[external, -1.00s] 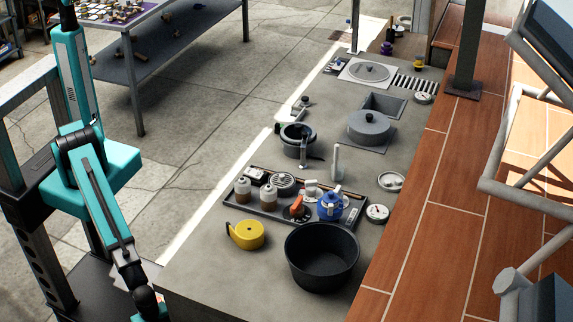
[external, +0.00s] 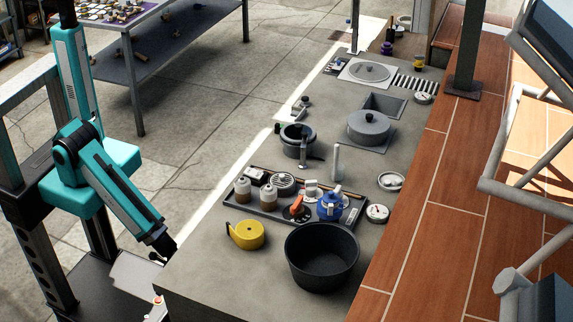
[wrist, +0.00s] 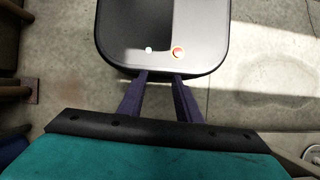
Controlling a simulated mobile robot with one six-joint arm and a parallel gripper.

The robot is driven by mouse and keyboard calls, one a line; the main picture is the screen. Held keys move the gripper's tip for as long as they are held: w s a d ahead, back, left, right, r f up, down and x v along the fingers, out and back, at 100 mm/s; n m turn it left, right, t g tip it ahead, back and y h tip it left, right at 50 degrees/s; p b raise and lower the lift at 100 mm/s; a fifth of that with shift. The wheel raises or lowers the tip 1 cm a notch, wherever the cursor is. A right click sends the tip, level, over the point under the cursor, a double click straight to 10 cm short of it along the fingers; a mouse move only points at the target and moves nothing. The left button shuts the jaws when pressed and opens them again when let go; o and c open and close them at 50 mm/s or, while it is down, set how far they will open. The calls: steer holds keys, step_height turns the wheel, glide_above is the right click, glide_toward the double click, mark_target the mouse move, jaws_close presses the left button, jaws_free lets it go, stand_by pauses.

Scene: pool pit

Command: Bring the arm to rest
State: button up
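My teal arm folds down at the left of the external view, and its dark wrist is beside the near left corner of the counter. In the wrist view my gripper (wrist: 160,75) shows two dark purple fingers with a clear gap between their tips. Nothing is held between them. Beyond the fingertips is the dark rounded deck of my own base, with a red button on it. In the external view the fingers are too small and partly hidden to make out.
The grey counter (external: 200,285) is right of my arm. Near its front stand a yellow round container (external: 246,235), a black pot (external: 321,258) and a dark tray (external: 268,211) with a blue kettle (external: 330,206). Open concrete floor (external: 190,130) lies behind.

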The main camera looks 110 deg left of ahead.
steer(key=s+a, duration=0.1)
steer(key=s, duration=0.1)
steer(key=shift+s+a+f+n+g, duration=0.1)
steer(key=shift+s+a+n+g, duration=0.2)
steer(key=shift+s+a+n, duration=0.1)
steer(key=shift+w, duration=0.1)
stand_by(1.5)
